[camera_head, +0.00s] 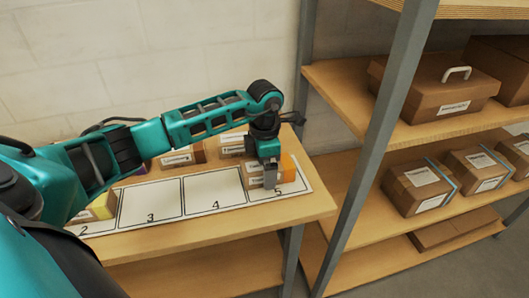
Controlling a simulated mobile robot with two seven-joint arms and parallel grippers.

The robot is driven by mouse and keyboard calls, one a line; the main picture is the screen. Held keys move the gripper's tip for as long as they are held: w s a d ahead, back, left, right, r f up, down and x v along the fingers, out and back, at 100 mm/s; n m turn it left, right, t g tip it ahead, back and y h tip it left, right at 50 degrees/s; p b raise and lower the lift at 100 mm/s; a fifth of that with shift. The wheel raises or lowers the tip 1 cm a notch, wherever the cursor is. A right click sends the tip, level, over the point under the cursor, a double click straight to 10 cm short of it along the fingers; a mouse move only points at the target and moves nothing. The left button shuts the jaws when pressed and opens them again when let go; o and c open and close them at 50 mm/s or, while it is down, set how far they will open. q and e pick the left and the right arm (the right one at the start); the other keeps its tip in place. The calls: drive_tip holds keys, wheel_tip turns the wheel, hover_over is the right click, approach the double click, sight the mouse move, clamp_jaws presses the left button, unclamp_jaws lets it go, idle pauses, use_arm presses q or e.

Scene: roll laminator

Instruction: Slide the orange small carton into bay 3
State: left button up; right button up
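The orange small carton (288,165) stands on the bay marked 5 at the right end of the white numbered mat (176,216). My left gripper (270,182) points down at the carton, with its fingers in front of it and hiding part of it. I cannot tell whether the fingers are closed on the carton. Bay 3 (151,199) is an empty outlined rectangle left of the empty bay 4 (213,189). My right gripper is not in view.
A yellow carton (103,206) stands at bay 2. Brown cartons (183,157) (232,145) stand behind the mat. A grey shelf post (381,120) and shelves of boxes (420,187) rise right of the wooden table (215,232). Bays 3 and 4 are clear.

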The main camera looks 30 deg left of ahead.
sight(148, 202)
use_arm(q)
drive_tip(key=shift+f, duration=0.5)
drive_tip(key=c, duration=1.1)
drive_tip(key=shift+s+a+p, duration=0.5)
drive_tip(key=shift+s+a, duration=0.45)
drive_tip(key=shift+s, duration=0.2)
drive_tip(key=shift+s+a+p, duration=0.45)
drive_tip(key=shift+s+a, duration=0.5)
drive_tip(key=shift+s, duration=0.2)
drive_tip(key=shift+c, duration=0.2)
drive_tip(key=shift+s+a+p, duration=0.4)
drive_tip(key=shift+s+a, duration=1.15)
drive_tip(key=shift+s, duration=0.3)
drive_tip(key=shift+s+a+p, duration=0.4)
drive_tip(key=shift+s+a, duration=1.2)
drive_tip(key=shift+s, duration=0.3)
drive_tip(key=shift+s+a+p, duration=0.4)
drive_tip(key=shift+s+a, duration=1.15)
drive_tip(key=shift+s, duration=0.3)
drive_tip(key=shift+s+a, duration=1.45)
drive_tip(key=shift+s, duration=0.25)
drive_tip(key=shift+s+a, duration=1.4)
drive_tip(key=shift+s, duration=0.3)
drive_tip(key=o, duration=1.2)
drive_tip(key=shift+o, duration=0.3)
